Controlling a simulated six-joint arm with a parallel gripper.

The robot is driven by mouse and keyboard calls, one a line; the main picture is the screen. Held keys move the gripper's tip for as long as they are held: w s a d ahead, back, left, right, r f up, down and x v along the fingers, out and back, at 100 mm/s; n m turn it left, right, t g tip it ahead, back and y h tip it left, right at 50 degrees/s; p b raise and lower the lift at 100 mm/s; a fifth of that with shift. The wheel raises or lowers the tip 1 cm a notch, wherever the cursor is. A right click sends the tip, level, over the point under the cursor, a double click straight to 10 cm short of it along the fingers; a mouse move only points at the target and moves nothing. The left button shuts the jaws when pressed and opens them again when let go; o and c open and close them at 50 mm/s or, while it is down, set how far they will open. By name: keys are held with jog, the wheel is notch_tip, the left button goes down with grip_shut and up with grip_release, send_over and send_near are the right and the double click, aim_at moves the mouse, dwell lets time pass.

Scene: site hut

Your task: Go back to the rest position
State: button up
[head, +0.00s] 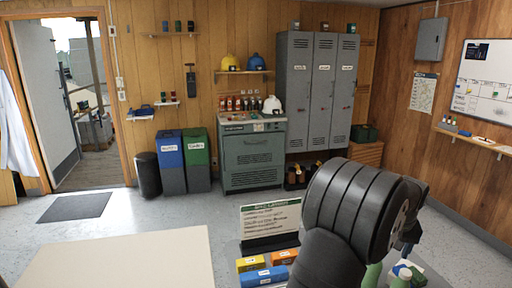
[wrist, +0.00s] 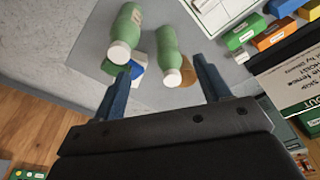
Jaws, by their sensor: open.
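My gripper (wrist: 163,66) shows in the wrist view with its two dark blue fingers spread apart and nothing held between them. Two green bottles with pale caps, one on the left (wrist: 126,28) and one on the right (wrist: 168,52), appear beyond the fingers on a grey surface. In the head view my dark arm fills the lower right, and the gripper is mostly hidden behind it. Parts of green bottles (head: 372,275) show below it.
Coloured boxes, including a yellow one (head: 250,264), an orange one (head: 284,257) and a blue one (head: 264,276), lie before a sign board (head: 270,218). A white compartmented tray (wrist: 222,12) is near the bottles. A bare pale tabletop (head: 120,262) is at lower left.

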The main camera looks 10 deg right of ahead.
jog(key=w+a+n, duration=0.4)
jog(key=w+a, duration=0.9)
jog(key=a, duration=0.3)
jog(key=w+a+n+y, duration=0.1)
jog(key=w+a+n, duration=0.3)
jog(key=w+a, duration=1)
jog(key=shift+w+a, duration=0.25)
jog(key=shift+a, duration=0.7)
jog(key=s+d+m, duration=0.2)
jog(key=s+d, duration=0.3)
jog(key=d, duration=0.4)
jog(key=s+d+m, duration=0.2)
jog(key=s+d, duration=0.3)
jog(key=d, duration=0.4)
jog(key=shift+s, duration=0.4)
